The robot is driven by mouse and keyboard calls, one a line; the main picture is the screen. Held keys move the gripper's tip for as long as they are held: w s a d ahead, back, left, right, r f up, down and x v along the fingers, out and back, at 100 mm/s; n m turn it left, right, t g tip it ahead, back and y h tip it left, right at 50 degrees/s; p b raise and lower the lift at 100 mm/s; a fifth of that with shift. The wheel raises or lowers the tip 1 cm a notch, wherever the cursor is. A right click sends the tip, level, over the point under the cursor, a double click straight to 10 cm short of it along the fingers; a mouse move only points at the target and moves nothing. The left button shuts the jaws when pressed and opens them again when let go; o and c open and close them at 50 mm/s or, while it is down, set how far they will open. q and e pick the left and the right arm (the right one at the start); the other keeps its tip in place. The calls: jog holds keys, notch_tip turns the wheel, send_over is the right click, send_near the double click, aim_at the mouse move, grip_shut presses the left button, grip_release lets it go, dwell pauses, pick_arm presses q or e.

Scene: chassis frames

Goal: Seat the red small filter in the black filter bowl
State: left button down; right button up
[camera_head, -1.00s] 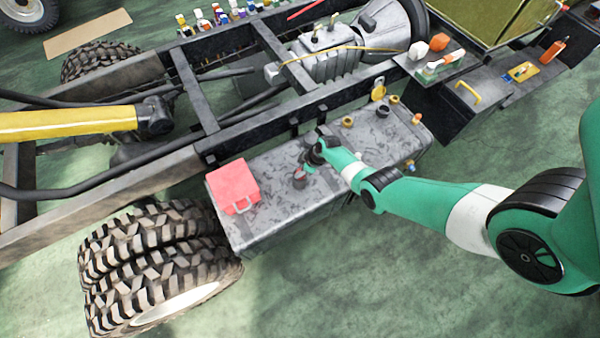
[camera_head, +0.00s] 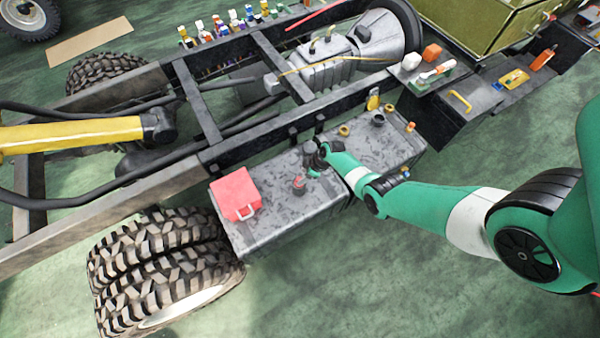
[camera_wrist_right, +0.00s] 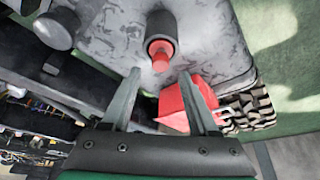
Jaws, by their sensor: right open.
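The red small filter (camera_wrist_right: 161,60) shows at the end of the black filter bowl (camera_wrist_right: 161,27) in the right wrist view. It appears to be inside the bowl's opening, but how deep it sits cannot be told. In the head view the red filter (camera_head: 299,182) is a small reddish spot on the grey tank top. My right gripper (camera_head: 314,168) is just to the right of it. In the right wrist view my right gripper (camera_wrist_right: 160,75) is open and empty, with the filter beyond its fingertips and apart from them. My left gripper is not in view.
A red box (camera_head: 235,193) with a handle sits on the tank's left end (camera_head: 285,222). Filler caps (camera_head: 344,130) stand on the tank's right part. Chassis rails (camera_head: 230,152) run behind, and a large tyre (camera_head: 165,260) stands at front left. The floor in front is clear.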

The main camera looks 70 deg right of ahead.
pick_arm(q)
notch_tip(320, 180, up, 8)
jog(key=p, duration=0.6)
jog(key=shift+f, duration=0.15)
pick_arm(e)
jog(key=v, duration=0.7)
